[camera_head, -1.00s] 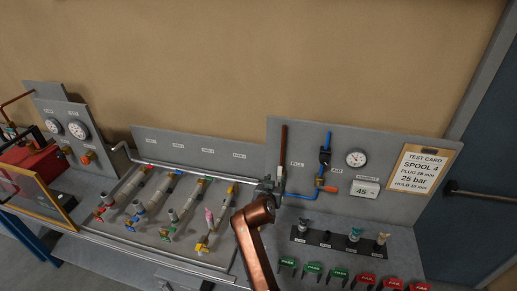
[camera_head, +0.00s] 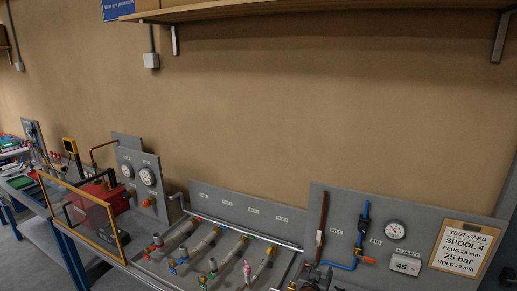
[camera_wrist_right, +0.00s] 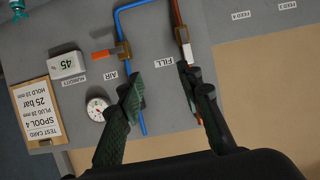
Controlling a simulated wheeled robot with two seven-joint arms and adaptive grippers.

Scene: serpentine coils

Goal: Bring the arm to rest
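My right gripper (camera_head: 316,277) shows at the bottom edge of the head view, dark and small, just below the copper-coloured FILL pipe (camera_head: 322,220). In the right wrist view its two dark ridged fingers (camera_wrist_right: 165,108) are spread wide apart with nothing held between them. The wrist view faces the grey panel (camera_wrist_right: 240,65). One finger overlaps the blue AIR pipe (camera_wrist_right: 128,60) and the other overlaps the copper-coloured pipe; whether either touches cannot be told. The rest of my right arm is out of the head view. My left gripper is not in view.
A gauge (camera_head: 393,229), a test card (camera_head: 466,248) and a humidity display (camera_head: 405,264) are on the panel. Several spools (camera_head: 222,250) lie left of the gripper. A red machine behind an amber-framed screen (camera_head: 126,239) stands farther left. A shelf (camera_head: 330,10) hangs above; the wall between is bare.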

